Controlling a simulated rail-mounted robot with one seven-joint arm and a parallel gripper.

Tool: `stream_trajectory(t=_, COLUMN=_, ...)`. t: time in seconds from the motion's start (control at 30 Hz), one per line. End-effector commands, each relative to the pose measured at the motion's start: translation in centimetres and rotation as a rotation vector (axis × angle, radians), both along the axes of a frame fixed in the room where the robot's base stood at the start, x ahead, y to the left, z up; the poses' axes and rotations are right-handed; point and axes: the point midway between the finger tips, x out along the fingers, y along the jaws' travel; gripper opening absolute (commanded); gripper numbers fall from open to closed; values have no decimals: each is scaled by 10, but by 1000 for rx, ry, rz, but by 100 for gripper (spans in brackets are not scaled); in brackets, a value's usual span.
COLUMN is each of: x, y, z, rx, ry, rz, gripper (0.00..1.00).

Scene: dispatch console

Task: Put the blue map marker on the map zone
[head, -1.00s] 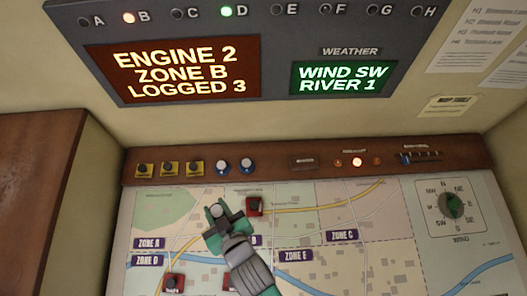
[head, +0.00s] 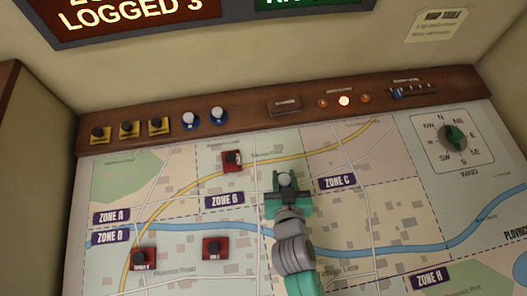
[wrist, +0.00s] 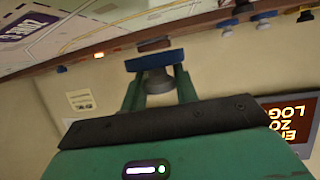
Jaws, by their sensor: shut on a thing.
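In the head view my gripper hides most of the base. My gripper is over the map (head: 350,215), between the Zone B label (head: 224,200) and the Zone C label (head: 337,182). In the wrist view the marker appears clear of the map; its exact height is hard to tell.
Two more blue markers (head: 190,121) stand on the wooden ledge (head: 250,109), right of several yellow ones (head: 127,129). Red markers stand on the map in Zone B (head: 232,160) and lower down (head: 215,248). A wind dial (head: 453,138) is at the map's upper right.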

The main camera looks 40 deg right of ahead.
Motion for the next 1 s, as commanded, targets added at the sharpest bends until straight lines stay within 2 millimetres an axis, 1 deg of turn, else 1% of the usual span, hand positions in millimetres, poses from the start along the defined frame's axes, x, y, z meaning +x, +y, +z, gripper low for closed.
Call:
stream_trajectory(t=0.03, x=16, y=-9, z=1, rx=-1, ry=-5, rz=0, gripper=7)
stream_trajectory(t=0.2, x=62, y=-37, z=-6, rx=0, ry=-4, rz=-1, gripper=7)
stream_trajectory(t=0.3, x=83, y=-50, z=-9, rx=0, ry=-3, rz=-1, gripper=7)
stream_trajectory(t=0.4, x=97, y=-59, z=-11, rx=1, ry=-1, rz=0, gripper=7)
stream_trajectory(t=0.5, x=102, y=-62, z=-11, rx=-1, ry=1, rz=0, gripper=7)
stream_trajectory(t=0.63, x=102, y=-62, z=-15, rx=1, ry=2, rz=0, gripper=7)
stream_trajectory(t=0.67, x=102, y=-62, z=-18, rx=1, ry=2, rz=0, gripper=7)
stream_trajectory(t=0.83, x=102, y=-61, z=-46, rx=1, ry=2, rz=1, gripper=7)
stream_trajectory(t=0.87, x=102, y=-61, z=-48, rx=1, ry=2, rz=1, gripper=7)
stream_trajectory(t=1.0, x=102, y=-61, z=-46, rx=0, ry=0, rz=1, gripper=7)
